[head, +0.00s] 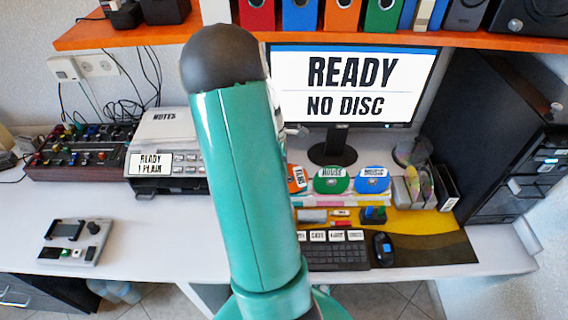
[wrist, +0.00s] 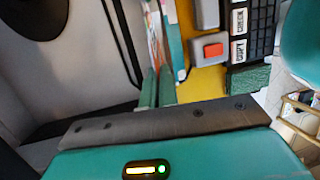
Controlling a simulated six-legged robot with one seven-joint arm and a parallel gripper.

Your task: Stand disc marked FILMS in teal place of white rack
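Three labelled discs stand in a row below the monitor in the head view: an orange disc (head: 297,178), partly hidden by my arm, a green disc (head: 332,179) and a blue disc (head: 372,180). The orange disc's label is turned on its side and seems to read FILMS. The discs stand at a low white rack (head: 345,199), whose coloured places are too small to tell apart. My gripper is hidden behind my teal arm in the head view.
A keyboard (head: 337,257) and mouse (head: 383,249) lie in front on a yellow and dark mat (head: 430,240). The monitor (head: 352,85) reads READY, NO DISC. A printer (head: 168,150) and mixer (head: 80,150) stand left. A black tower (head: 495,150) stands right.

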